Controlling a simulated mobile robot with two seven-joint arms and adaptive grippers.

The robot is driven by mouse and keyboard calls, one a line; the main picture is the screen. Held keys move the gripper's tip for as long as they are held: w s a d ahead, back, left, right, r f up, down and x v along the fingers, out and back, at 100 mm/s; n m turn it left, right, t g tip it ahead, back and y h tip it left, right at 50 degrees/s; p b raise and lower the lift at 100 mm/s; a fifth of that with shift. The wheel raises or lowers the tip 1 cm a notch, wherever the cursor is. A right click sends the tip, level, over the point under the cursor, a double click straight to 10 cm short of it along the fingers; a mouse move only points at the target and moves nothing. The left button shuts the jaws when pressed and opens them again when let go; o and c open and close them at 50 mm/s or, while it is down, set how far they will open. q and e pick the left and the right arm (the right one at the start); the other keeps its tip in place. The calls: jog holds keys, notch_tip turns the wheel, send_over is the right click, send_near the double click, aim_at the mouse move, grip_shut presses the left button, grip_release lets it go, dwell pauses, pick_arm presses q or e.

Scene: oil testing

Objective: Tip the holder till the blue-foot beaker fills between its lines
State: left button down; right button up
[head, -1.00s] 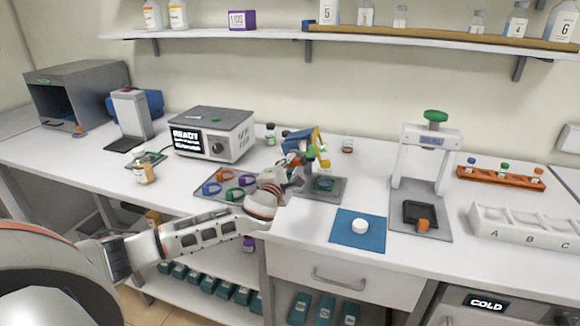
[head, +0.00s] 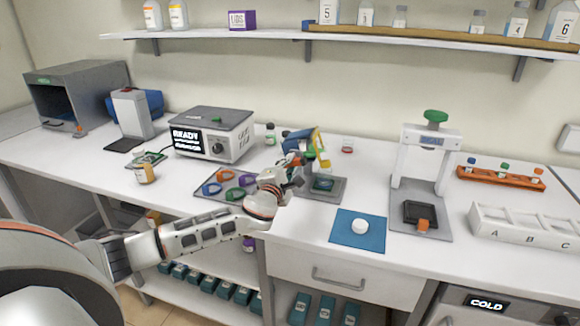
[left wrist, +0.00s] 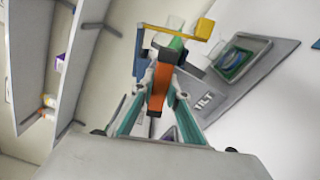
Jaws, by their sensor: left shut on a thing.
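The tilting holder (head: 298,135) stands on a grey plate at the middle of the counter, with blue and yellow parts. In the left wrist view, its yellow end (left wrist: 204,29) and orange grip (left wrist: 160,86) show. My left gripper (head: 297,166) is shut on the orange grip, with its teal fingers (left wrist: 158,92) on either side. A blue ring, seemingly the blue-foot beaker (left wrist: 234,64), sits inside a green square beside the holder; it also shows in the head view (head: 323,184). Its glass, lines and liquid level cannot be made out. My right gripper is not in view.
A tray (head: 203,197) with several coloured rings lies left of the holder. A machine reading READY (head: 215,130) stands behind it. A blue mat (head: 345,238) with a white disc and a white press (head: 431,137) are to the right.

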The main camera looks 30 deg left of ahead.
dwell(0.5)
pick_arm(q)
jog(key=shift+m, duration=0.3)
dwell(1.9)
jog(key=shift+m, duration=0.3)
dwell(1.9)
